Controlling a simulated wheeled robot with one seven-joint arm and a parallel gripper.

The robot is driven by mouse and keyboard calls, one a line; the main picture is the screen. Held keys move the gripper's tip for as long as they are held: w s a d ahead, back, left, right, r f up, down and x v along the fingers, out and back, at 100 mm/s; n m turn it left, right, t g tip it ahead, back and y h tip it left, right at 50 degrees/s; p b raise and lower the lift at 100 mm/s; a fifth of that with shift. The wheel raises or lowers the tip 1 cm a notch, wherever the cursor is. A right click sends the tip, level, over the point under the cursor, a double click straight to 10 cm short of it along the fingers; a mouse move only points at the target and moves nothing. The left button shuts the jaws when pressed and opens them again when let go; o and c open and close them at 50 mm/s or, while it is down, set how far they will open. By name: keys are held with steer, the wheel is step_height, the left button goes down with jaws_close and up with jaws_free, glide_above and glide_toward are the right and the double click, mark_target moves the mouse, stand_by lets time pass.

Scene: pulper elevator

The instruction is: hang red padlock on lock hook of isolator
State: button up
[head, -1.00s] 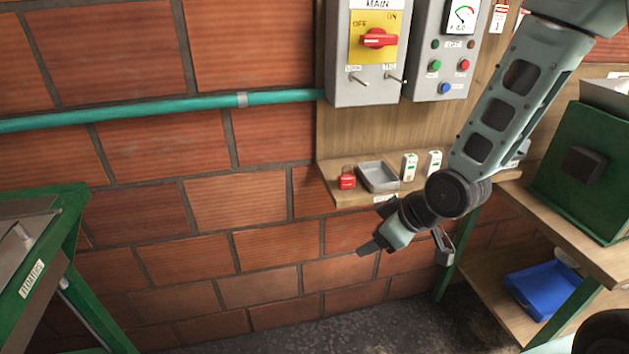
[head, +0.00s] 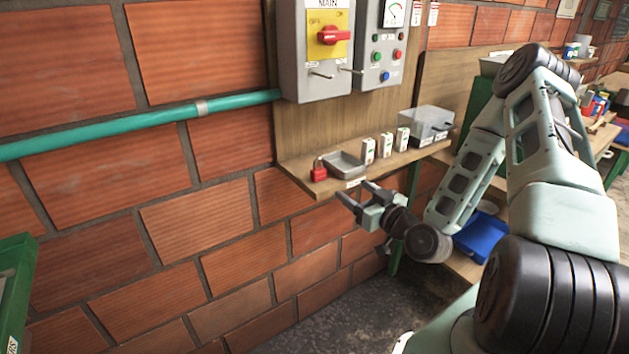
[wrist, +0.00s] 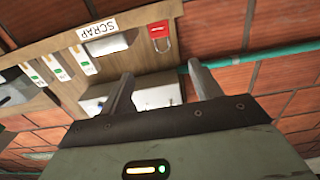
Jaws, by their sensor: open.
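The red padlock (head: 319,171) stands on the left end of the wooden shelf, its shackle up. It also shows in the wrist view (wrist: 159,33), beyond my fingers. The grey isolator (head: 316,60) marked MAIN hangs on the board above, with a red handle (head: 333,35) on a yellow plate. Two metal hooks or pegs (head: 322,75) stick out below the plate; their labels are too small to read here. My gripper (head: 355,192) is open and empty, just in front of and below the shelf edge, right of the padlock and apart from it.
A grey tray (head: 344,168), labelled SCRAP in the wrist view, sits right beside the padlock. Several white boxes (head: 385,145) and a clear-lidded box (head: 424,122) stand further right on the shelf (head: 298,177). A grey control box (head: 384,62) hangs beside the isolator.

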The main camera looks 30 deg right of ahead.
steer(key=w+b, duration=0.2)
steer(key=b, duration=0.1)
steer(key=w+b, duration=0.3)
steer(key=b, duration=0.1)
steer(key=shift+w+d+f+b, duration=0.1)
steer(key=shift+d+f+b, duration=0.1)
steer(key=shift+b, duration=0.1)
steer(key=shift+w+b, duration=0.1)
steer(key=shift+b, duration=0.45)
steer(key=b, duration=0.3)
steer(key=shift+w+a, duration=0.1)
steer(key=shift+a, duration=0.1)
